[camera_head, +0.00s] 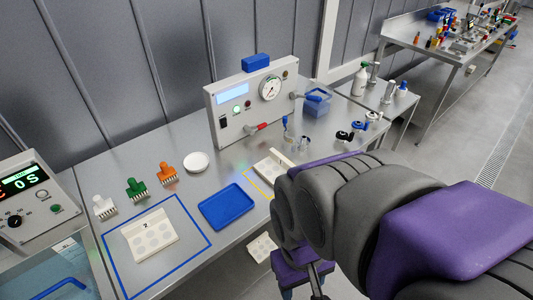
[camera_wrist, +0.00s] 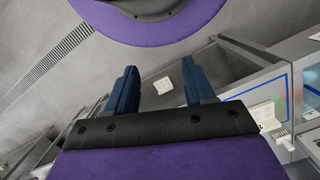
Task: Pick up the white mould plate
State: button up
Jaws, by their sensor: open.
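A white mould plate (camera_head: 262,247) with round hollows lies on the floor, below the front edge of the bench. It also shows in the wrist view (camera_wrist: 162,86), small and far off, between my fingers. My gripper (camera_wrist: 158,68) is open and empty, well above this plate and apart from it. A second white mould plate (camera_head: 150,236), marked 2, lies on the bench inside a blue outline. A third white plate (camera_head: 272,164) lies in a yellow outline, partly hidden by my arm.
A blue tray (camera_head: 227,206) and a white bowl (camera_head: 196,163) lie on the bench. White, green and orange stamps (camera_head: 137,188) stand behind the blue outline. A control box (camera_head: 252,104) stands at the back. Grey floor with a drain grate (camera_head: 492,158) is open on the right.

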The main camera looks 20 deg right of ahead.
jog(key=w+d+f+t+h, duration=0.25)
jog(key=w+d+t, duration=0.25)
jog(key=w+d, duration=1.1)
jog(key=w+d+f+t+h, duration=0.2)
jog(key=w+d+t+h, duration=0.2)
jog(key=w+d, duration=1.15)
jog(key=n+t+y, duration=0.4)
jog(key=t+y, duration=0.3)
jog(key=y, duration=0.5)
send_near(285, 159)
jog(key=b+x, duration=0.2)
jog(key=x, duration=0.1)
jog(key=shift+w+h, duration=0.15)
jog(key=shift+h, duration=0.1)
jog(key=shift+b+x, duration=1.05)
jog(key=shift+x, duration=1.8)
jog(key=shift+a, duration=0.15)
